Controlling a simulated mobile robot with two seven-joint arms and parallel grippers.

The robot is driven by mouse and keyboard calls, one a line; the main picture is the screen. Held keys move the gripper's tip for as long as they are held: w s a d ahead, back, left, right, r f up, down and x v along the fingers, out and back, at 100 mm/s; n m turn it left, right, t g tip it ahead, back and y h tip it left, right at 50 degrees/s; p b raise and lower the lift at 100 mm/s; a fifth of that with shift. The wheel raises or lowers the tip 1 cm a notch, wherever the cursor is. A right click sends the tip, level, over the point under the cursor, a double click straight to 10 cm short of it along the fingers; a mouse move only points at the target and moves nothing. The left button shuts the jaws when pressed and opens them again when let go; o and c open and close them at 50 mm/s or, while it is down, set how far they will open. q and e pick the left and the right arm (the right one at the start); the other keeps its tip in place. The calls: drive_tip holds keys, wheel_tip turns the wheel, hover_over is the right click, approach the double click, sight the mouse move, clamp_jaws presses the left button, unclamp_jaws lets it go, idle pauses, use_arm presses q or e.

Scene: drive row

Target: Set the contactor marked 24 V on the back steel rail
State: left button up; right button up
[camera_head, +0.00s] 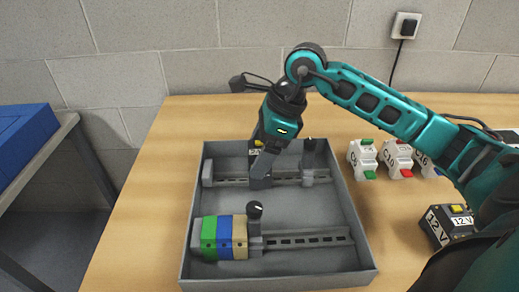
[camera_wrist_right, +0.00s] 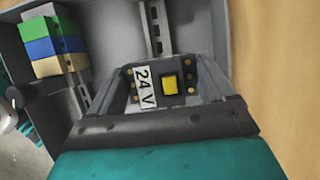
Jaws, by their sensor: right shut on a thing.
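The contactor marked 24 V (camera_wrist_right: 160,86) is dark, with a white label and a yellow button, in the right wrist view. My right gripper (camera_head: 262,168) is shut on it, over the back part of the grey tray. In the head view the contactor (camera_head: 256,147) is mostly hidden by the gripper. The back steel rail (camera_head: 230,182) runs left to right under the gripper. The gripper hides the contactor's underside, so I cannot tell whether it touches the rail. My left gripper is out of view.
The grey tray (camera_head: 365,250) has high walls. Green, blue and tan blocks (camera_head: 224,237) sit on its front rail (camera_head: 305,240), beside a dark knob (camera_head: 254,210). Light blocks stand on the back rail. A 12 V contactor (camera_head: 449,225) and white breakers (camera_head: 363,158) stand on the table to the right.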

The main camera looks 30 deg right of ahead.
drive_tip(key=shift+f+b, duration=0.35)
drive_tip(key=shift+f, duration=0.05)
drive_tip(key=o, duration=1.1)
drive_tip(key=shift+o, duration=0.2)
drive_tip(key=p+v, duration=0.1)
drive_tip(key=v, duration=1.2)
drive_tip(key=shift+s+f, duration=0.1)
